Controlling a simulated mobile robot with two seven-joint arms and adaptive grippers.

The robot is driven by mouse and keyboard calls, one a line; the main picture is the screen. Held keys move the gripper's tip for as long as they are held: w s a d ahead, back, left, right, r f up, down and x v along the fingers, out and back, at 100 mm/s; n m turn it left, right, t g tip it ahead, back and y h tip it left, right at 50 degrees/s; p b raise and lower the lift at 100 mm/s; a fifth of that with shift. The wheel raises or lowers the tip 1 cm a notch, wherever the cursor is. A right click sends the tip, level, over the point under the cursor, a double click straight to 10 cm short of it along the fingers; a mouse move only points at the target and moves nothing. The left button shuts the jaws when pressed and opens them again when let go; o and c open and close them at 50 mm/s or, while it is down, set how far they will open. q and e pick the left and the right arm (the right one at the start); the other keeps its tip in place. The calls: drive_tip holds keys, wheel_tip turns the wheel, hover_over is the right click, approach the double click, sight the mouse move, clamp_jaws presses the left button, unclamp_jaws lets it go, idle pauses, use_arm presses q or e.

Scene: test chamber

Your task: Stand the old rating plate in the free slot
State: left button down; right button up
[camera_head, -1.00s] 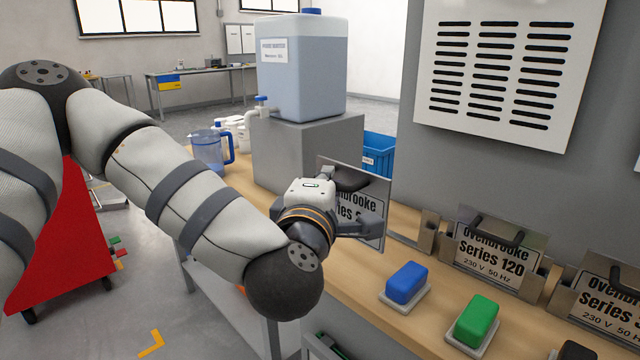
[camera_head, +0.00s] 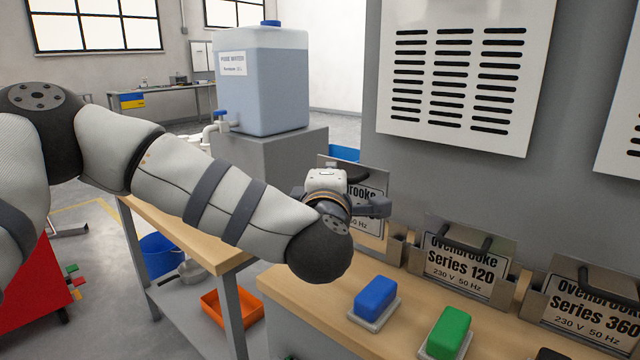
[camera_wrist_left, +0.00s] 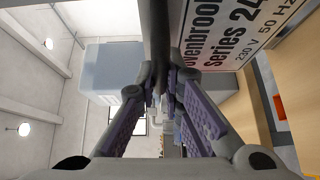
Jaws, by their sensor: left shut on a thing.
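My left gripper (camera_head: 366,204) is shut on the dark handle (camera_wrist_left: 156,40) of a rating plate (camera_head: 372,232). The plate is grey metal with a white label; the left wrist view shows "Ovenbrooke Series 24…, 230 V 50 Hz" on it (camera_wrist_left: 232,35). It stands roughly upright at the leftmost slot, whose metal bracket (camera_head: 396,247) shows at the plate's lower right. My gripper and forearm hide much of the plate and slot, so I cannot tell whether its lower edge is inside. My right gripper is not in view.
To the right, a Series 120 plate (camera_head: 463,272) and a Series 360 plate (camera_head: 588,312) stand in holders. In front are a blue block (camera_head: 375,296) and a green block (camera_head: 446,332) on pale bases. A water tank (camera_head: 262,85) stands on a grey block behind.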

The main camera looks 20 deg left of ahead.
sight(348, 176)
use_arm(q)
drive_tip(key=w, duration=0.1)
drive_tip(key=w+d, duration=0.1)
drive_tip(key=w, duration=0.1)
drive_tip(key=w+f+b, duration=0.1)
drive_tip(key=shift+w+d, duration=0.35)
drive_tip(key=shift+w, duration=0.05)
drive_tip(key=shift+w+d, duration=0.15)
drive_tip(key=shift+w, duration=0.2)
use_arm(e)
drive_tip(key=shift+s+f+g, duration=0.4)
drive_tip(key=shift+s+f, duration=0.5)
use_arm(q)
drive_tip(key=shift+r, duration=0.1)
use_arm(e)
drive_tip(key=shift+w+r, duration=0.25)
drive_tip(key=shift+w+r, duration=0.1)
